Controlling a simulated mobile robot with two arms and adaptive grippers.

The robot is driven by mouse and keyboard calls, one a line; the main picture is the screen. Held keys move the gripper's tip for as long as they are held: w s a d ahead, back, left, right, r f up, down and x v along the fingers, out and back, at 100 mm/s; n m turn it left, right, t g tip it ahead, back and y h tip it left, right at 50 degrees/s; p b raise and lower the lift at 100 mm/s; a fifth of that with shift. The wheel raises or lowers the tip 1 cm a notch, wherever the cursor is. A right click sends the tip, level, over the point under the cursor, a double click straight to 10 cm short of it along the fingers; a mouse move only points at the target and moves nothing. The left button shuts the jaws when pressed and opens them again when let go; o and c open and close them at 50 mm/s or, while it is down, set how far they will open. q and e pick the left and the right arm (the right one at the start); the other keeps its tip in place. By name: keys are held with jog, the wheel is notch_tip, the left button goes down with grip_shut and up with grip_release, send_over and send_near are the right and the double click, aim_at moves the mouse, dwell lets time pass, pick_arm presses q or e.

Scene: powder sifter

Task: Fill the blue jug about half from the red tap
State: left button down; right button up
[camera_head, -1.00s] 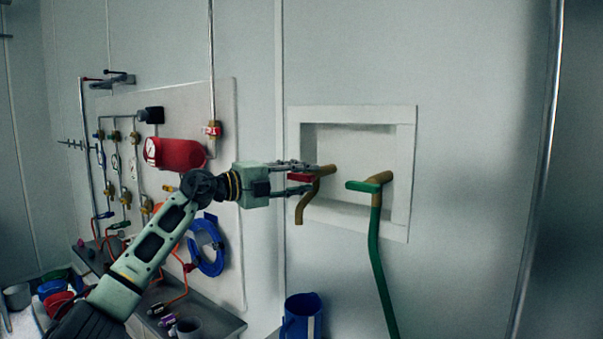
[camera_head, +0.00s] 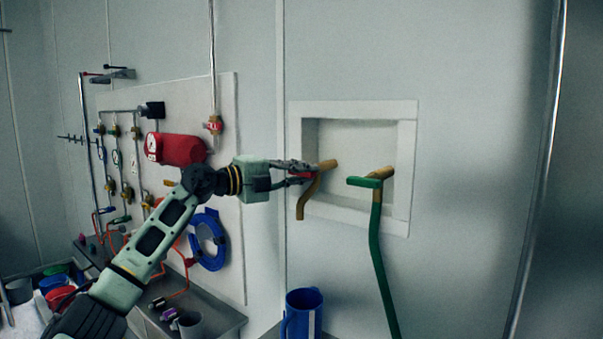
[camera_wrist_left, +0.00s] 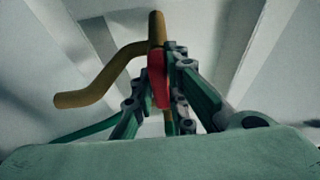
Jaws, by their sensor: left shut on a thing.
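The red tap has a brass pipe (camera_head: 309,198) with a downward spout and a red handle (camera_head: 303,176), set in a white wall recess. My left gripper (camera_head: 304,174) is shut on the red handle. In the left wrist view the red handle (camera_wrist_left: 157,75) sits between the fingers, and the brass spout (camera_wrist_left: 95,88) bends away to the left. The blue jug (camera_head: 302,314) stands upright below the tap, cut by the lower picture edge. I cannot see into the jug, and no water shows at the spout. My right gripper is not in view.
A second tap with a green handle (camera_head: 364,182) and green hose (camera_head: 378,265) is right of the red one. A board with a red cylinder (camera_head: 180,149), valves and a coiled blue hose (camera_head: 208,240) is on the left.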

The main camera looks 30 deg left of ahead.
pick_arm(q)
jog(key=m+g+y+p, duration=0.1)
jog(key=m+p, duration=0.2)
jog(key=p, duration=0.2)
jog(key=shift+r, duration=0.2)
jog(key=shift+f+m+g+y+p, duration=0.1)
jog(key=shift+m+g+y+p, duration=0.25)
jog(key=shift+m+p, duration=0.55)
jog(key=shift+f+m+y, duration=0.2)
jog(key=shift+m+y, duration=0.25)
jog(key=shift+m, duration=0.35)
jog(key=c, duration=1.7)
grip_release()
jog(key=shift+c, duration=0.2)
